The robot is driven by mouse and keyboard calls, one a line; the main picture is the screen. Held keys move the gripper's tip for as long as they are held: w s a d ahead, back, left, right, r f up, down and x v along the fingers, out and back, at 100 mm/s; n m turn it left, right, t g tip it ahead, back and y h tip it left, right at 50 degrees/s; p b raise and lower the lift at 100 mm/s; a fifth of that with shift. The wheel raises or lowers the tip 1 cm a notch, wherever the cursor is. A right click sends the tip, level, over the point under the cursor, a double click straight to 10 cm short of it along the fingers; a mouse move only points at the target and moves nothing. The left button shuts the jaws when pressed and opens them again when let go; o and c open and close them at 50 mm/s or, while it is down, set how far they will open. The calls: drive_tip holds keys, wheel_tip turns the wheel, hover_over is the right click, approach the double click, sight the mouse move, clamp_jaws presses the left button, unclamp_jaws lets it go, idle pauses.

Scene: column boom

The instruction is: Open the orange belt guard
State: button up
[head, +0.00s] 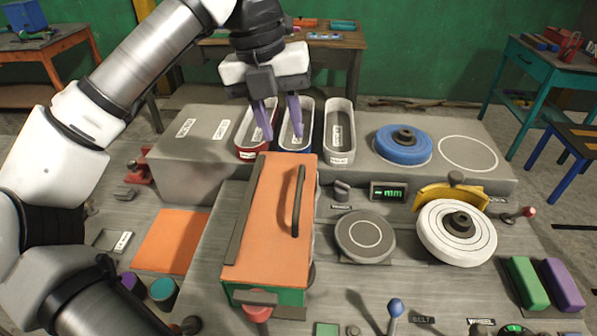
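The orange belt guard (266,221) is a long box-like cover on the bench, left of the middle. It looks shut, with its orange top flat and a green part showing at its near end. A dark bar handle (298,201) runs along the right side of its top. My gripper (279,132) hangs above the far end of the guard, in front of the trays. Its two purple fingers are apart with nothing between them. The fingers are clear of the handle.
Three oblong trays (340,131) stand behind the guard. A blue disc (403,144) and a white grinding wheel (456,232) with a yellow guard (449,193) are to the right. A red-topped knob (257,306) and a blue-balled lever (395,308) stand near the front.

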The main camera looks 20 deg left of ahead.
sight(298, 187)
drive_tip(key=f+b, duration=0.1)
drive_tip(key=f, duration=0.2)
drive_tip(key=d+f+b, duration=0.1)
drive_tip(key=f, duration=0.3)
drive_tip(key=d+f+b, duration=0.1)
drive_tip(key=f+b, duration=0.1)
drive_tip(key=f, duration=0.2)
drive_tip(key=shift+w+f, duration=0.2)
drive_tip(key=shift+w, duration=0.15)
drive_tip(key=shift+c, duration=0.2)
clamp_jaws()
